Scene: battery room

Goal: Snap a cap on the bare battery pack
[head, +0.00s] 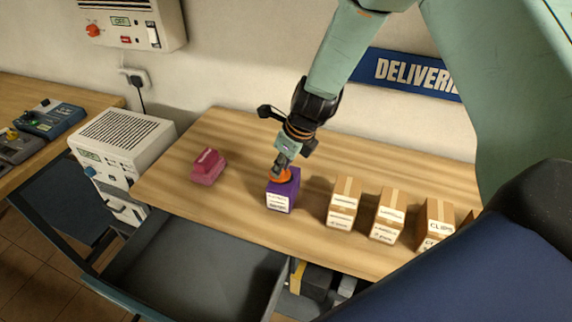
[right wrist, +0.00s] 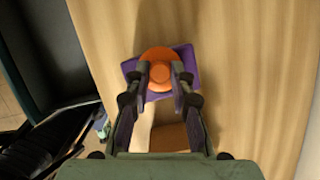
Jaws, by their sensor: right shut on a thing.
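A purple battery pack (head: 279,196) with a white label stands upright on the wooden table. My right gripper (head: 283,168) comes down from above and is shut on the knob of a round orange cap (head: 284,176). The cap is right at the top of the pack. In the right wrist view the cap (right wrist: 158,56) lies over the purple pack (right wrist: 190,62), roughly centred, with the pack's corners showing around it. Whether the cap is seated or just above the pack, I cannot tell. My left gripper is not in view.
A pink two-tier object (head: 208,168) stands left of the pack on the wooden table (head: 235,136). Several cardboard boxes (head: 344,202) stand in a row to the right. A dark open bin (head: 205,262) is below the front edge. A white machine (head: 122,145) stands at left.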

